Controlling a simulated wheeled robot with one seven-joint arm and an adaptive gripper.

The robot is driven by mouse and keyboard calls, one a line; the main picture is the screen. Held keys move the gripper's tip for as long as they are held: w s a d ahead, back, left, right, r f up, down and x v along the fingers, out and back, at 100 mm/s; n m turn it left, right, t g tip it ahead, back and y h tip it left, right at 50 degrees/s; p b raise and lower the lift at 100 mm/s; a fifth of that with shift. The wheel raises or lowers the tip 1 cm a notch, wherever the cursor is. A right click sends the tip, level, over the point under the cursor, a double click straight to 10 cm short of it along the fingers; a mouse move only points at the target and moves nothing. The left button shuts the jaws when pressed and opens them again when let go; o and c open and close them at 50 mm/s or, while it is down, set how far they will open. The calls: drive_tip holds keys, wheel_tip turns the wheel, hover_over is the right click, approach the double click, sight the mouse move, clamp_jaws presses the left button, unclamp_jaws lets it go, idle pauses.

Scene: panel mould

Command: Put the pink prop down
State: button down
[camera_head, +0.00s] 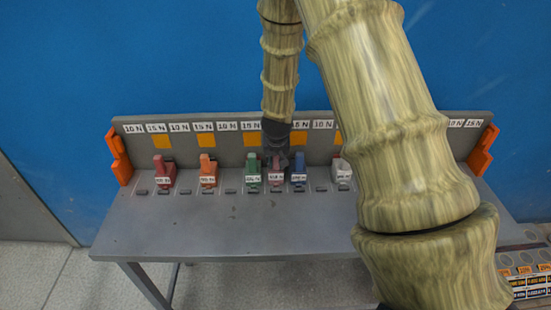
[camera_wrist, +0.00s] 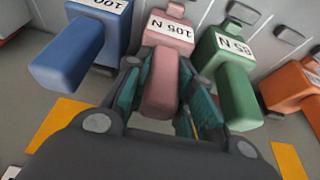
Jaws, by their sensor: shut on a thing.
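The pink prop (camera_head: 276,174) stands upright in the row on the grey bench, between the green prop (camera_head: 253,170) and the blue prop (camera_head: 299,170). In the wrist view the pink prop (camera_wrist: 162,85) carries a label that reads 105 N. My gripper (camera_head: 275,161) reaches down from above. In the wrist view its fingers (camera_wrist: 160,80) lie on both sides of the pink prop's handle and are shut on it. The pink prop's base looks level with its neighbours; whether it touches the bench is hard to tell.
A red prop (camera_head: 163,172), an orange prop (camera_head: 208,172) and a white prop (camera_head: 342,174) stand in the same row. The grey bench (camera_head: 220,228) is clear in front. A back panel with labels and orange squares (camera_head: 206,140) rises close behind. Orange brackets (camera_head: 119,155) flank it.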

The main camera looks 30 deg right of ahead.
drive_tip(key=shift+f, duration=0.1)
drive_tip(key=shift+s, duration=0.1)
drive_tip(key=c, duration=1.2)
unclamp_jaws()
drive_tip(key=b+v, duration=0.1)
drive_tip(key=v, duration=1.1)
drive_tip(key=shift+b, duration=0.3)
